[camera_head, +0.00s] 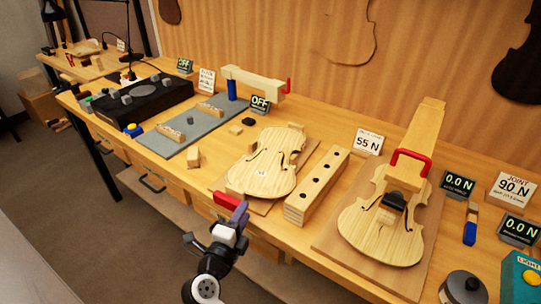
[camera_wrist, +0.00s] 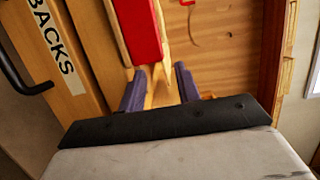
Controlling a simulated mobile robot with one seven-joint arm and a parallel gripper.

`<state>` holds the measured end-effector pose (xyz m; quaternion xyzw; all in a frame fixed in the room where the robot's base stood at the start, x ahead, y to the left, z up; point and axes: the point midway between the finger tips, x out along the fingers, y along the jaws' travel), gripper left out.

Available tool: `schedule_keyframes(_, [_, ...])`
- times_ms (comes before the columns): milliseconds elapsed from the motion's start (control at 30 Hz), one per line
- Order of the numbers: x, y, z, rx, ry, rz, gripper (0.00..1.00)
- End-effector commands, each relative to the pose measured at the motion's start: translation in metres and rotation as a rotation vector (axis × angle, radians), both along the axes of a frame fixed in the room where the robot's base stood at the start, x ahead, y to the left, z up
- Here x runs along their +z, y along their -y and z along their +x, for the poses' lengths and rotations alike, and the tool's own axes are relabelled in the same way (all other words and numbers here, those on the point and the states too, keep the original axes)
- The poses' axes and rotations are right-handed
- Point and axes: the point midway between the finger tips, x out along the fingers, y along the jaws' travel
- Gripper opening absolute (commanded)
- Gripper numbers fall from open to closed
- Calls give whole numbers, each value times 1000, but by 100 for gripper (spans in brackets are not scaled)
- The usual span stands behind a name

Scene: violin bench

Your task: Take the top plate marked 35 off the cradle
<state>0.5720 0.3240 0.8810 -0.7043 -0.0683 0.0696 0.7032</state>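The violin top plate marked 35 (camera_head: 266,154) is pale wood with two f-holes and a small white label. It lies face up on the cradle (camera_head: 302,155), a wooden board on the bench that shows mainly along the plate's right side. My gripper (camera_head: 236,211) is at the bench's front edge, in front of the plate's lower end and apart from it. In the wrist view its purple fingers (camera_wrist: 160,85) stand apart. Pale wood shows in the gap, but nothing is visibly gripped. I cannot identify the plate in the wrist view.
A red block (camera_head: 227,200) is at the bench edge beside my gripper; it also shows in the wrist view (camera_wrist: 138,30). A wooden rail with holes (camera_head: 318,184) stands right of the plate. A second violin body (camera_head: 380,235) lies farther right. A drawer front labelled BACKS (camera_wrist: 55,45) is below.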

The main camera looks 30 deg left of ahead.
Motion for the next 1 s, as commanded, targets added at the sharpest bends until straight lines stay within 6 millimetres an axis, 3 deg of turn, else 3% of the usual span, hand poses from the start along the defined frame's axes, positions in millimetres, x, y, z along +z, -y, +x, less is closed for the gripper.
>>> schedule_keyframes(267, [4, -5, 22, 0, 2, 1, 33])
schedule_keyframes(533, [5, -15, 59, 0, 2, 2, 33])
schedule_keyframes(833, [3, -16, 64, 0, 1, 1, 33])
schedule_keyframes(1000, [3, -16, 64, 0, 1, 1, 11])
